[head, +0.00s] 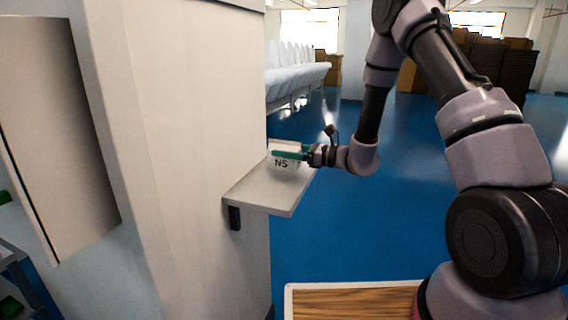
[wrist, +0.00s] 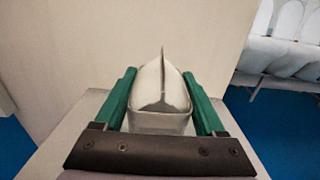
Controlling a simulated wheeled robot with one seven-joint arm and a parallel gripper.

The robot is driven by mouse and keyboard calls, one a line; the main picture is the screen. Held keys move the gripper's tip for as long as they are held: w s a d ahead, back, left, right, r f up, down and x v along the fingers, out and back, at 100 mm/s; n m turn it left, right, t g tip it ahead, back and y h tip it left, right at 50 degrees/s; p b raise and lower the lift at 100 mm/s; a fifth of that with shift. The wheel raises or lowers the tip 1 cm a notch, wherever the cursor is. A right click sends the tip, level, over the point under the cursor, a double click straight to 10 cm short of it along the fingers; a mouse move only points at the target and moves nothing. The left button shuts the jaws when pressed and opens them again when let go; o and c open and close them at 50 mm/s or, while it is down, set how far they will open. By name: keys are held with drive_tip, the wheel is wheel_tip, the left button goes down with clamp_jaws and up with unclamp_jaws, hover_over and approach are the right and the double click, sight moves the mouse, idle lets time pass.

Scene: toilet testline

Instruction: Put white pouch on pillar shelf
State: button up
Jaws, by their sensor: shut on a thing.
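The white pouch (head: 283,162) has dark lettering on its side and is at the pillar shelf in the head view. In the wrist view the pouch (wrist: 161,92) stands upright with its pointed top seam up, between the two green fingers. My gripper (head: 290,155) is shut on the pouch from the right side; it also shows in the wrist view (wrist: 162,95). The pillar shelf (head: 268,196) is a light board fixed to the white pillar (head: 200,110). The pouch is over the shelf top; whether its base touches the board cannot be told for certain.
A dark bracket (head: 235,217) is under the shelf. A grey panel (head: 55,130) is on the pillar's left. White toilets (head: 292,75) line up behind. A wooden-topped table (head: 350,302) is at the bottom. Blue floor (head: 345,225) is open right of the shelf.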

sight(285, 161)
drive_tip(key=shift+f, duration=1.9)
drive_tip(key=shift+f, duration=0.1)
drive_tip(key=o, duration=1.4)
drive_tip(key=shift+c, duration=0.2)
